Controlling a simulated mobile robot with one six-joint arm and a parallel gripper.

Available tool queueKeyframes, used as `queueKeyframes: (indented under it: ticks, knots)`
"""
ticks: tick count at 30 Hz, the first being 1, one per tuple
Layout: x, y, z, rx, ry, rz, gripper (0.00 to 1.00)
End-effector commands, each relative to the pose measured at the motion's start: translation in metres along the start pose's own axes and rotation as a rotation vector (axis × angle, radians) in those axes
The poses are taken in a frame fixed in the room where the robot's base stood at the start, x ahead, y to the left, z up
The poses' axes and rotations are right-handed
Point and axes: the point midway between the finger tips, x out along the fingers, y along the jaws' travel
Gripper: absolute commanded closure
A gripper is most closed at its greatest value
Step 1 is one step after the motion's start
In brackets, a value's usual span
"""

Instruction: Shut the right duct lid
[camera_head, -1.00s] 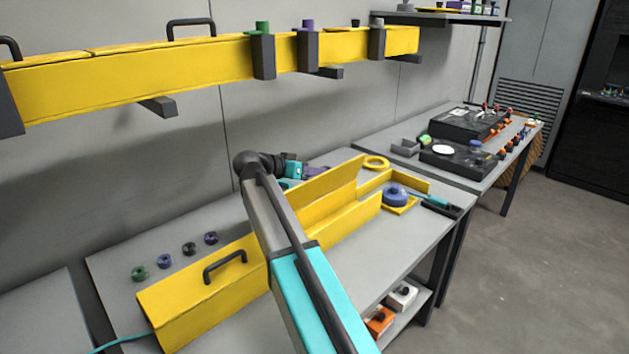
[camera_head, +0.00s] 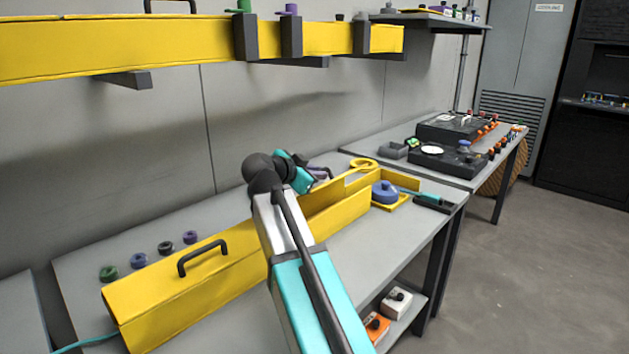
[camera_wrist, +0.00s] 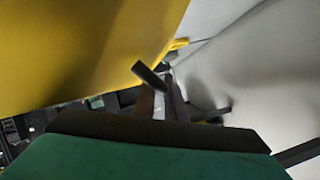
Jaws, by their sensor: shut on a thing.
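The yellow duct (camera_head: 335,217) lies along the bench. Its left lid (camera_head: 222,265), with a dark handle (camera_head: 202,256), is down. The right lid (camera_head: 325,192) shows only as a thin yellow strip behind my arm, so its exact angle is unclear. In the wrist view a large yellow panel (camera_wrist: 85,45), which looks like the right lid, fills the upper left. A dark bar, which looks like its handle (camera_wrist: 148,74), sits at my gripper (camera_wrist: 163,103), which is shut on it. My fingertips are hidden in the head view.
A blue spool on a yellow tray (camera_head: 386,193) stands right of the duct. Several small spools (camera_head: 138,261) line the bench behind it. A yellow overhead duct (camera_head: 130,48) runs along the wall.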

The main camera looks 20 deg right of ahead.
Motion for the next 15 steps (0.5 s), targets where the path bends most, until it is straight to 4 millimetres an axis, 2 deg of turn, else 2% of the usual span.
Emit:
queueKeyframes:
  ticks: [1,15]
  knots:
    - [0.002,0.007,0.007,0.027,-0.004,-0.013,1.0]
    - [0.005,0.031,0.014,0.297,-0.008,-0.128,1.0]
